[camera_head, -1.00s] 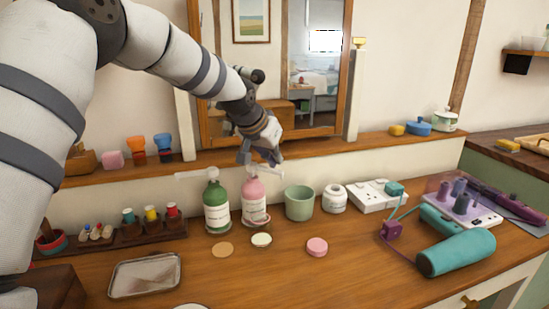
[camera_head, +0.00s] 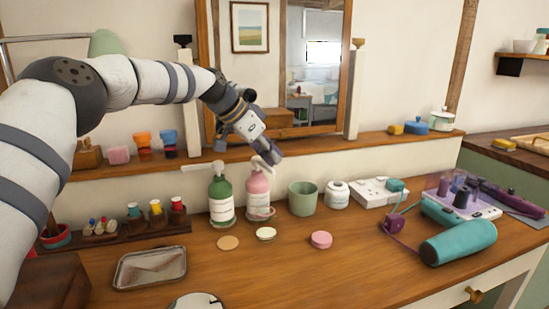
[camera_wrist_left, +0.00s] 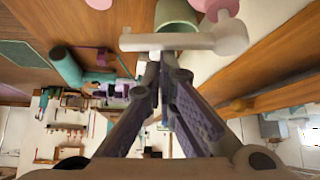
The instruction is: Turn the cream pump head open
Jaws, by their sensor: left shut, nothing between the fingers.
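A pink bottle (camera_head: 258,186) stands upright on the dresser with a cream pump head (camera_head: 261,165) on top. A green bottle (camera_head: 221,190) with a long-spouted pale pump head (camera_head: 203,166) stands to its left. My left gripper (camera_head: 272,155) is shut and empty, just above and beside the pink bottle's pump head. In the left wrist view, a pale pump head (camera_wrist_left: 185,40) lies across my shut fingertips (camera_wrist_left: 165,65), with part of the pink bottle (camera_wrist_left: 213,8) behind it. I cannot tell whether the fingers touch it. My right gripper is not in view.
A green cup (camera_head: 303,199) and a white jar (camera_head: 336,195) stand to the right of the bottles. Low discs and a pink puck (camera_head: 321,240) lie in front. A metal tray (camera_head: 150,267) is at the left. The mirror (camera_head: 310,65) and shelf are behind.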

